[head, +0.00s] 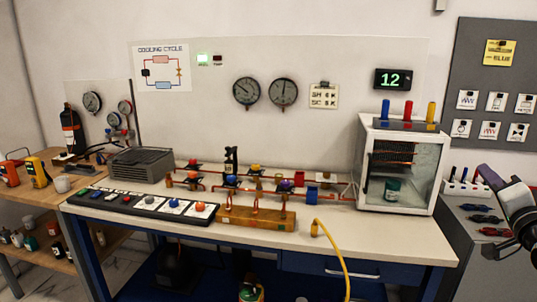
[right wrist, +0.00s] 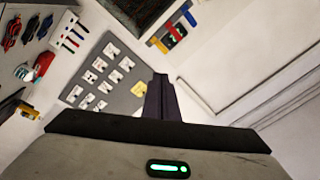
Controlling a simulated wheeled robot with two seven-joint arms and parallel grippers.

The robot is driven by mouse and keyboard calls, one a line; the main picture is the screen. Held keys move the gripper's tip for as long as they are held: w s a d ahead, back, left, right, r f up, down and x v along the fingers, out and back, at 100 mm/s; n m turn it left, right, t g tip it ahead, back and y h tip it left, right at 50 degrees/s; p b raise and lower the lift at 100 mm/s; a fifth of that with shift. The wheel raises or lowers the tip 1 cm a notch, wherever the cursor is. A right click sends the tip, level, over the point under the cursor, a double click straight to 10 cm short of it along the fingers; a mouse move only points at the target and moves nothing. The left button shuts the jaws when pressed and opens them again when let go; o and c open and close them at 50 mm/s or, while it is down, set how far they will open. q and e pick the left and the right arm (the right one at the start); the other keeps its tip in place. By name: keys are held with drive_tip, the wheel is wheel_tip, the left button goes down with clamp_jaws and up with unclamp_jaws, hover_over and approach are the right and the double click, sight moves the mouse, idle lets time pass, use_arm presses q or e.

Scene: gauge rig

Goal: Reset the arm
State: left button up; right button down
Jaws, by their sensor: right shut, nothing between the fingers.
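My right gripper (head: 487,173) shows at the right edge of the head view, raised in front of the grey cabinet and to the right of the glass-fronted white box (head: 427,165). In the right wrist view its dark fingers (right wrist: 161,96) are together, with nothing between them. The fingers point toward the grey wall board (right wrist: 122,92), which also shows in the head view (head: 475,75). My left gripper and left arm are not in view.
A white-topped bench (head: 390,238) carries a copper pipe rig with coloured valves, a black button strip (head: 140,205) and a wooden block (head: 255,217). A yellow hose (head: 335,250) hangs over its front edge. Clamps (head: 487,219) lie on the grey cabinet near my right arm.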

drive_tip(key=s+a+f+n+g+y, duration=0.2)
drive_tip(key=s+a+f+n, duration=0.25)
drive_tip(key=f, duration=0.75)
drive_tip(key=s+a+f+n+g+y, duration=0.2)
drive_tip(key=s+a+f+n+g, duration=0.25)
drive_tip(key=f, duration=0.75)
drive_tip(key=s+a+f+n+y, duration=0.1)
drive_tip(key=s+a+f+n, duration=0.5)
drive_tip(key=f, duration=0.6)
drive_tip(key=s+a+f+n+g+y, duration=0.1)
drive_tip(key=s+a+f+n+g, duration=0.15)
drive_tip(key=s+a+f, duration=0.4)
drive_tip(key=s+a+f+n+g+y, duration=0.1)
drive_tip(key=s+a+f+n+g, duration=0.2)
drive_tip(key=s+f, duration=0.55)
drive_tip(key=s+a+r+m+t+y, duration=0.1)
drive_tip(key=a+m, duration=0.3)
drive_tip(key=a, duration=0.9)
drive_tip(key=shift+s+a+r+m+t, duration=0.3)
drive_tip(key=shift+r+m, duration=0.05)
drive_tip(key=shift+r, duration=0.2)
